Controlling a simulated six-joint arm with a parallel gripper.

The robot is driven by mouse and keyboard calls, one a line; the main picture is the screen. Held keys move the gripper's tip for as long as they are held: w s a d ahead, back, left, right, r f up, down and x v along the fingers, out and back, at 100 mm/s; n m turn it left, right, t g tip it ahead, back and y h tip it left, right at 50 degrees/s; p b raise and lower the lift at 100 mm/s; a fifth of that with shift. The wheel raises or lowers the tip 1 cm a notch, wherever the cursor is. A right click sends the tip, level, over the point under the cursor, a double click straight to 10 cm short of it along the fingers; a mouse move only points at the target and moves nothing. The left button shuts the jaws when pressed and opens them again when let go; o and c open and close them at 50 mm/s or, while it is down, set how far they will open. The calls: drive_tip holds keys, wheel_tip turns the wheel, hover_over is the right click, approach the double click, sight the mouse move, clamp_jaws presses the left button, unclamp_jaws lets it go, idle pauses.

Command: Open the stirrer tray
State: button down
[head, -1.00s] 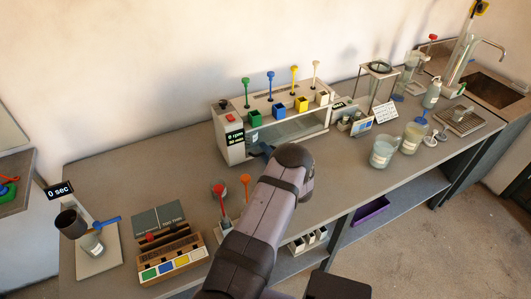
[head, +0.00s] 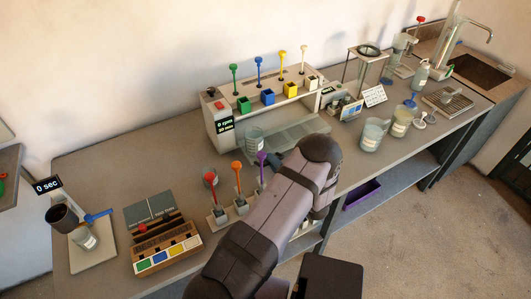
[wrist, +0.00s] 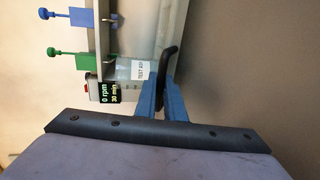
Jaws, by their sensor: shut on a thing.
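The stirrer (head: 217,122) is a pale box with a "0 rpm, 30 min" display. Its clear tray (head: 305,132) sticks out at the front below the row of coloured blocks. A labelled clear beaker (head: 254,141) stands at its left end and also shows in the wrist view (wrist: 134,76). My gripper (wrist: 164,88), with blue fingers, is shut on the dark curved tray handle (wrist: 170,58). In the head view my arm hides most of the gripper and the tray's front edge.
Orange, red and purple stirring rods (head: 238,180) stand close in front, left of my arm. Beakers (head: 373,134) stand at right. The counter left of the stirrer is clear.

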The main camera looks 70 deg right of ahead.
drive_tip(key=shift+s+a+f, duration=0.1)
drive_tip(key=shift+s+f, duration=0.05)
drive_tip(key=c, duration=1.8)
unclamp_jaws()
drive_tip(key=shift+s+a, duration=0.1)
drive_tip(key=shift+c, duration=0.2)
